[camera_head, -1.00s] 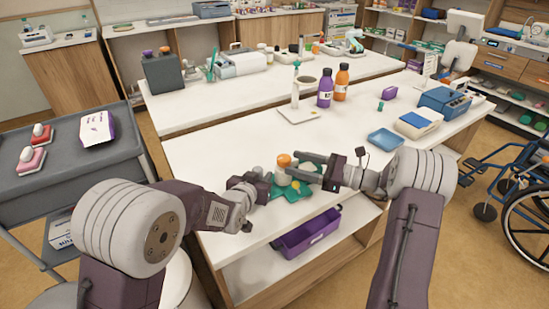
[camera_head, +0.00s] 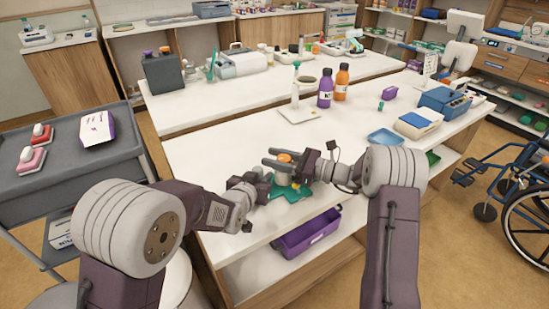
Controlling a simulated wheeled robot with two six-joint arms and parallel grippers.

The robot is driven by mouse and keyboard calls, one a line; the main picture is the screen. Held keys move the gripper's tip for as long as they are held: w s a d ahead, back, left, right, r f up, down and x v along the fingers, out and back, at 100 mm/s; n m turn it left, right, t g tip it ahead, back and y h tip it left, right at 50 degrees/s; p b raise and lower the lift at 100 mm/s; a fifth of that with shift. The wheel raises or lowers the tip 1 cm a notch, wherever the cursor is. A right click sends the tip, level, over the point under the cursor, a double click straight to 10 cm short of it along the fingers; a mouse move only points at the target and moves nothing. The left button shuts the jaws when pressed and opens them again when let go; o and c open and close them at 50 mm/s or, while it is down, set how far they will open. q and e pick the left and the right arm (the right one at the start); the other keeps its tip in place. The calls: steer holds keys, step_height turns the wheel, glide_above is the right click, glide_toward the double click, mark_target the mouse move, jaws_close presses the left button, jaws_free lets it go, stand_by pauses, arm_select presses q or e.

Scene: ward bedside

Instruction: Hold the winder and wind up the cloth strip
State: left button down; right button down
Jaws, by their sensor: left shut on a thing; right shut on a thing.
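The winder (camera_head: 291,191) is a green piece at the front edge of the white table, partly hidden by my grippers. An orange-topped knob (camera_head: 284,157) with a pale lower part stands above it. My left gripper (camera_head: 262,188) is shut on the winder's left side, with its fingertips partly hidden. My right gripper (camera_head: 280,159) reaches in from the right, its two dark fingers around the knob, and is shut on it. I cannot clearly make out the cloth strip among the small parts there.
The white table (camera_head: 225,150) is clear to the left. Behind the winder stand a pump bottle (camera_head: 295,90), a purple bottle (camera_head: 325,88) and an orange bottle (camera_head: 342,82). A blue tray (camera_head: 385,138) lies to the right. A purple bin (camera_head: 308,235) sits on the shelf below.

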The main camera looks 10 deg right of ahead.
steer(key=shift+w+d+m+t+h, duration=0.1)
steer(key=shift+w+m+t+h, duration=0.05)
steer(key=shift+m+t+h, duration=0.7)
steer(key=shift+w+d+m+t+h, duration=0.1)
steer(key=shift+m+t+h, duration=0.5)
steer(key=shift+t, duration=0.35)
steer(key=c, duration=0.9)
jaws_free()
